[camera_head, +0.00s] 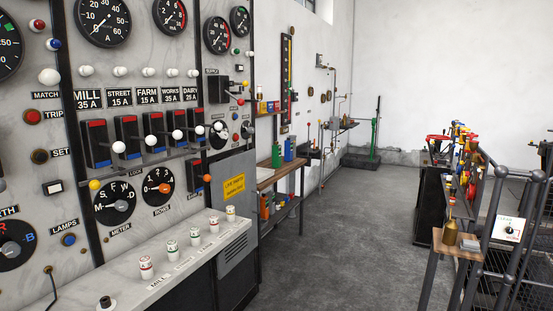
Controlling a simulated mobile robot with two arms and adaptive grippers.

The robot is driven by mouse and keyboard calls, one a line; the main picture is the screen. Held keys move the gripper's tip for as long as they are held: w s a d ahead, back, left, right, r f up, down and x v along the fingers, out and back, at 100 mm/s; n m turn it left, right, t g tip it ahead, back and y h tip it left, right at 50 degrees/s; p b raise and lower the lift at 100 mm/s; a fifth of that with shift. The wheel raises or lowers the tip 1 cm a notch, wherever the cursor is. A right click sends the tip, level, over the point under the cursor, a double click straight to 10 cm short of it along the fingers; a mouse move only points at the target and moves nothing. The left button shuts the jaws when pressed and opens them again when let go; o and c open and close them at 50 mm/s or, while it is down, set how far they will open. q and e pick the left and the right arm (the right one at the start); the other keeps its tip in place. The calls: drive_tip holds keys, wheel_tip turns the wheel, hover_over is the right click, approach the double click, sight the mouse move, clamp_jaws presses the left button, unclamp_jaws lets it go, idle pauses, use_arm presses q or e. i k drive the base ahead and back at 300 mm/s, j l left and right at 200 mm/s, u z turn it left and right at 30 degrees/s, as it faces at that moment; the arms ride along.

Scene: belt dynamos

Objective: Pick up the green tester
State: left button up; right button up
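No object in view can be clearly told as the green tester. A tall green stand (375,137) is on the floor by the back wall. Neither of my grippers shows in the view.
A large grey switchboard (100,150) with gauges, levers and a sloping ledge (180,262) fills the left. The concrete floor (345,235) in the middle is clear. On the right are black railings (500,225) and a small wooden table (458,243) with a brass can (450,232).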

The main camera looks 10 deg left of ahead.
sight(275, 150)
drive_tip(key=i+l+u, duration=0.5)
drive_tip(key=i+l, duration=0.5)
drive_tip(key=i, duration=0.85)
drive_tip(key=i+l+u, duration=0.5)
drive_tip(key=i+l, duration=1.1)
drive_tip(key=i+l+u, duration=0.1)
drive_tip(key=u, duration=0.3)
drive_tip(key=i+l+u, duration=0.1)
drive_tip(key=l+u, duration=0.25)
drive_tip(key=i+l+u, duration=0.15)
drive_tip(key=l, duration=0.2)
drive_tip(key=i+l+u, duration=0.15)
drive_tip(key=l, duration=0.25)
drive_tip(key=i+l+u, duration=0.1)
drive_tip(key=i+l, duration=0.15)
drive_tip(key=i+l+u, duration=0.15)
drive_tip(key=l, duration=0.35)
drive_tip(key=i+l+u, duration=0.15)
drive_tip(key=l, duration=0.3)
drive_tip(key=i+l, duration=0.1)
drive_tip(key=l, duration=0.4)
drive_tip(key=i+l, duration=0.1)
drive_tip(key=l, duration=0.4)
drive_tip(key=i+l, duration=0.1)
drive_tip(key=l, duration=0.35)
drive_tip(key=i+l, duration=0.1)
drive_tip(key=l, duration=0.4)
